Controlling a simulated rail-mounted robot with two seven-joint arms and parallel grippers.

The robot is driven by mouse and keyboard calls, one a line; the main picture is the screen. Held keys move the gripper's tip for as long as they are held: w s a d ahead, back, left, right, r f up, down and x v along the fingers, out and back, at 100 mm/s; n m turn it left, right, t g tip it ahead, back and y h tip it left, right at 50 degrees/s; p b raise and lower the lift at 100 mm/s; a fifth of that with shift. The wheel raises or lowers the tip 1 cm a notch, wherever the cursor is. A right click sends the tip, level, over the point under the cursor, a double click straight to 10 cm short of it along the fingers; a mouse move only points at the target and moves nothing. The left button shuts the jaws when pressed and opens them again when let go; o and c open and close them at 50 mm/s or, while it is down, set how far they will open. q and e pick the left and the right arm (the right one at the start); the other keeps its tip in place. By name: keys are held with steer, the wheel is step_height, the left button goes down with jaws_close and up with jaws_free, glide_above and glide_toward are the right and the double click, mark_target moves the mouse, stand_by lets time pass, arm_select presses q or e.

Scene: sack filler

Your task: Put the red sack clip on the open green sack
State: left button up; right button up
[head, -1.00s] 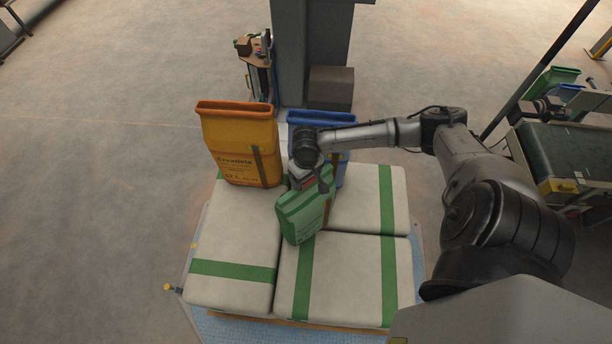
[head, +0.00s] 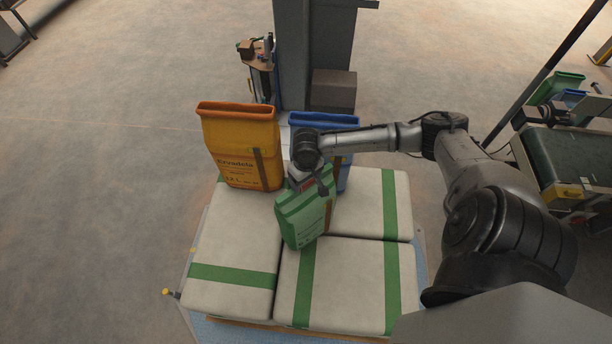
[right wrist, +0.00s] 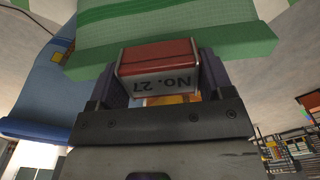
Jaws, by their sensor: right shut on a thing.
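The green sack (head: 308,222) stands upright, leaning slightly, on the pale stacked sacks. My right gripper (head: 303,183) is at its top edge in the head view and hides part of its mouth. In the right wrist view, my right gripper (right wrist: 160,88) is shut on the red sack clip (right wrist: 158,56), which has a grey face marked "No. 27". The clip is right at the rim of the green sack (right wrist: 215,42); I cannot tell whether it is around the rim or only in front of it. My left gripper is not in view.
An orange sack (head: 240,150) stands at the back left, and a blue sack (head: 345,170) stands behind my right gripper. The pale sacks (head: 345,275) with green bands lie on a pallet. A grey column (head: 325,45) rises behind. A conveyor (head: 560,155) is at the right.

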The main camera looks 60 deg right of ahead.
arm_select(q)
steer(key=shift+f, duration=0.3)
arm_select(e)
steer(key=shift+s+a+f, duration=0.1)
steer(key=shift+s+f, duration=0.2)
steer(key=shift+f, duration=0.25)
steer(key=shift+s+f, duration=0.3)
steer(key=shift+f, duration=0.2)
steer(key=o, duration=0.8)
steer(key=shift+o, duration=0.6)
steer(key=shift+r, duration=0.1)
steer(key=shift+a+r, duration=0.15)
steer(key=shift+r, duration=0.2)
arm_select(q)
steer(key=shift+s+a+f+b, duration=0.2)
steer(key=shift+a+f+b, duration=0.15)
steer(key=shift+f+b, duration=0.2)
arm_select(e)
step_height(320, 180, up, 15)
steer(key=shift+w+d, duration=0.25)
steer(key=shift+w, duration=0.2)
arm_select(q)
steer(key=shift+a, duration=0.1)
